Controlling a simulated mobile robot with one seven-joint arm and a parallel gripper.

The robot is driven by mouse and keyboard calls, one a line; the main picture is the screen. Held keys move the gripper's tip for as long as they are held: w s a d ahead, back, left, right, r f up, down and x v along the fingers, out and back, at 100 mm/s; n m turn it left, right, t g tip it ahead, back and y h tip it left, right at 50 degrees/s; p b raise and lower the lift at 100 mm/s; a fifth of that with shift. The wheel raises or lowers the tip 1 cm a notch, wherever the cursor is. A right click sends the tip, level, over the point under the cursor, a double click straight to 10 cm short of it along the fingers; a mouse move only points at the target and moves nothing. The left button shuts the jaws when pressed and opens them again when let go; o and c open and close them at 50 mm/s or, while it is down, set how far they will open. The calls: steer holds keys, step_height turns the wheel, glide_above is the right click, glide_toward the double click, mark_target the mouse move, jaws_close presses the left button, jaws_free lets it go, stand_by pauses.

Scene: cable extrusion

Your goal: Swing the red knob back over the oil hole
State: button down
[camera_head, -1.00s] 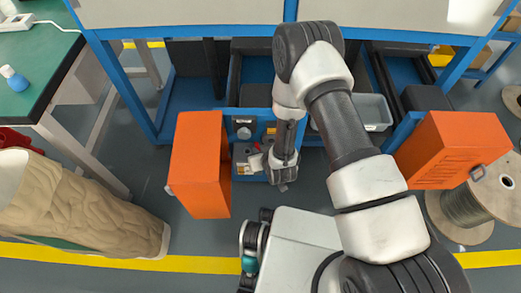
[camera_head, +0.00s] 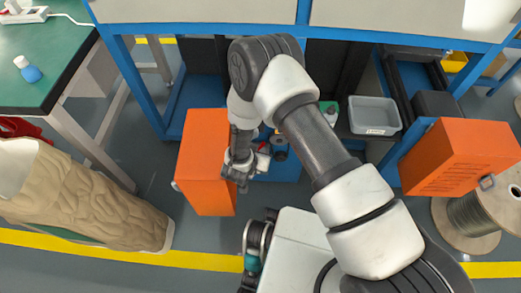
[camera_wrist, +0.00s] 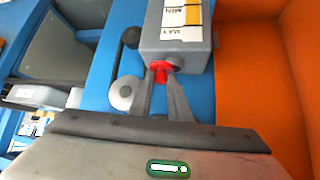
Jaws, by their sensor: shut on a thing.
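In the wrist view, the red knob (camera_wrist: 160,69) is at the lower edge of a grey box (camera_wrist: 172,42) with a white and yellow level label marked MAX. My gripper (camera_wrist: 161,77) has its two fingertips closed on the red knob, one on each side. A dark round spot beside the knob at its right may be the oil hole, but it is partly covered and I cannot tell.
An orange door panel (camera_wrist: 260,80) stands close on the right in the wrist view, the left orange cabinet door (camera_head: 207,180) in the head view. A blue panel with a white round fitting (camera_wrist: 124,93) lies left of the grey box. A grey tray (camera_head: 373,115) sits farther right.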

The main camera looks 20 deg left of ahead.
steer(key=shift+a, duration=0.15)
stand_by(0.3)
steer(key=c, duration=1.7)
jaws_free()
steer(key=shift+o, duration=0.2)
